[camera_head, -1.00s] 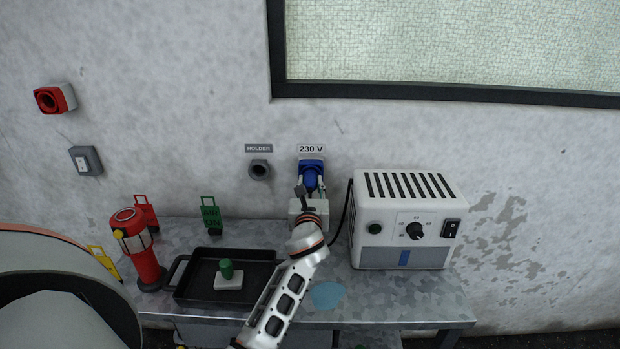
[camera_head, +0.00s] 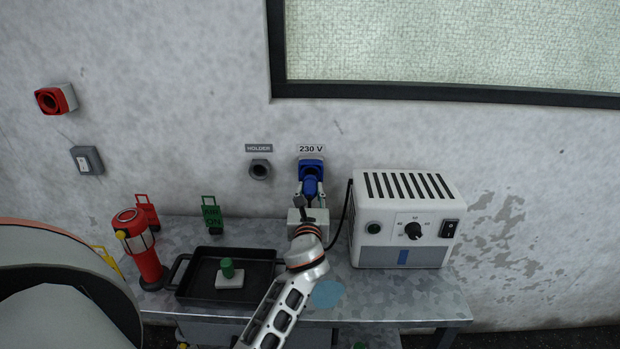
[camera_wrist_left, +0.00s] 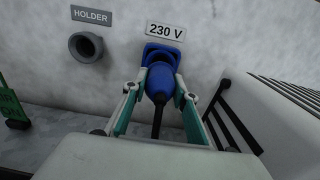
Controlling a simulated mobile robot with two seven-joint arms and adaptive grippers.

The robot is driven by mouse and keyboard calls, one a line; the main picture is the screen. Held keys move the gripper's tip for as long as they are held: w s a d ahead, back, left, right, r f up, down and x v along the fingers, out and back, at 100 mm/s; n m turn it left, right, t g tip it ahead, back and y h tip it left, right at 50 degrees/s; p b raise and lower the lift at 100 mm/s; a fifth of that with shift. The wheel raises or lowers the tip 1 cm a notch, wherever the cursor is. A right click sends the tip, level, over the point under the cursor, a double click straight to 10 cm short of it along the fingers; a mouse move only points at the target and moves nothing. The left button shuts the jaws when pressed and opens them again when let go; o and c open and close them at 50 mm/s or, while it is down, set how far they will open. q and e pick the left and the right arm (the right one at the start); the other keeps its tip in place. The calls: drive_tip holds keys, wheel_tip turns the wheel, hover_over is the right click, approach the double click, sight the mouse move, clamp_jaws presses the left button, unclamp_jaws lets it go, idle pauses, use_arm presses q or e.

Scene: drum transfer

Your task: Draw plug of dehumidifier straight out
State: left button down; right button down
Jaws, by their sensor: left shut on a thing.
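The blue plug (camera_head: 310,187) of the dehumidifier is in my left gripper (camera_head: 311,193), which is shut on it from both sides. The plug sits in front of the blue 230 V wall socket (camera_head: 313,165), whose dark opening shows above it. In the left wrist view the plug (camera_wrist_left: 160,84) is between the fingers, in line with the socket (camera_wrist_left: 163,53). I cannot tell whether its tip is fully clear. The white dehumidifier (camera_head: 405,220) stands to the right, with its black cable (camera_head: 341,222) at its left side. My right gripper is not in view.
A grey holder (camera_head: 260,169) is on the wall left of the socket. The metal table (camera_head: 400,308) carries a black tray (camera_head: 185,294) with a green-knobbed block (camera_head: 229,276), and a red lantern (camera_head: 146,255). The wall before the window is free.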

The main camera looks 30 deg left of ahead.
use_arm(q)
drive_tip(key=shift+s+d, duration=0.25)
drive_tip(key=shift+s, duration=0.15)
drive_tip(key=shift+w+a+p, duration=0.1)
drive_tip(key=shift+w+p, duration=0.05)
drive_tip(key=shift+p, duration=0.2)
idle(0.4)
drive_tip(key=shift+v, duration=2.55)
